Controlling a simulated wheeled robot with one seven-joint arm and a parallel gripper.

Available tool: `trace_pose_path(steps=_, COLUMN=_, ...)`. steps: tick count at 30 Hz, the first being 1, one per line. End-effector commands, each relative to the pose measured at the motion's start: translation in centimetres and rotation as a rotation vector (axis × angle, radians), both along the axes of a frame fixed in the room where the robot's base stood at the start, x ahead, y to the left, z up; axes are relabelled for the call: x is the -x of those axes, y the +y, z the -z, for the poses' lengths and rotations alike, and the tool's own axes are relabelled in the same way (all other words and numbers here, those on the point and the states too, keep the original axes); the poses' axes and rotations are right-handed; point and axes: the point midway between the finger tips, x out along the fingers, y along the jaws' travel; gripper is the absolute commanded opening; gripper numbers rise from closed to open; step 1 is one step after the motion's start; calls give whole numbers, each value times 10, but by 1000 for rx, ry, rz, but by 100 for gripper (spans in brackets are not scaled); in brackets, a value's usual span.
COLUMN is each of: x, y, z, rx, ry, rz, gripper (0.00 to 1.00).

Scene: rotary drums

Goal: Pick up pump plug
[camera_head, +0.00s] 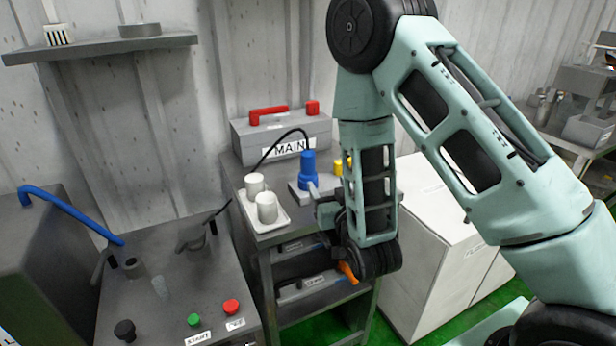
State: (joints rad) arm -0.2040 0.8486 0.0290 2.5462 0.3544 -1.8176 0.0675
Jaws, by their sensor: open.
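A blue plug (308,172) stands upright on a grey block on the small grey side table (268,236). A black cable rises from its top and arcs left to behind the white cups. No label naming it as the pump plug is readable. My arm comes in from the right, and its lower links hang in front of the table's right side. My gripper (324,206) is open, just in front of and slightly right of the blue plug's base. It is small and partly hidden by my wrist, so I cannot tell whether it touches the block. A yellow piece (338,167) shows behind my arm.
A white tray (282,219) with two white cups stands left of the plug. A grey box (240,141) marked MAIN with red handle is behind. A control panel (195,275) with green and red buttons is at left. A white cabinet (425,225) stands right.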

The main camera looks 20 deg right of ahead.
Motion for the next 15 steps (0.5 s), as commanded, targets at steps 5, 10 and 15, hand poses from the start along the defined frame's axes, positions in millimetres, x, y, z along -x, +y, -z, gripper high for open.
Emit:
trace_pose_path(steps=5, x=-13, y=-1, z=6, rx=-1, ry=-5, rz=1, gripper=62)
trace_pose_path(steps=10, x=-22, y=-3, z=6, rx=-1, ry=-3, rz=2, gripper=62)
trace_pose_path(steps=15, x=-30, y=-4, z=5, rx=1, ry=-5, rz=-1, gripper=62)
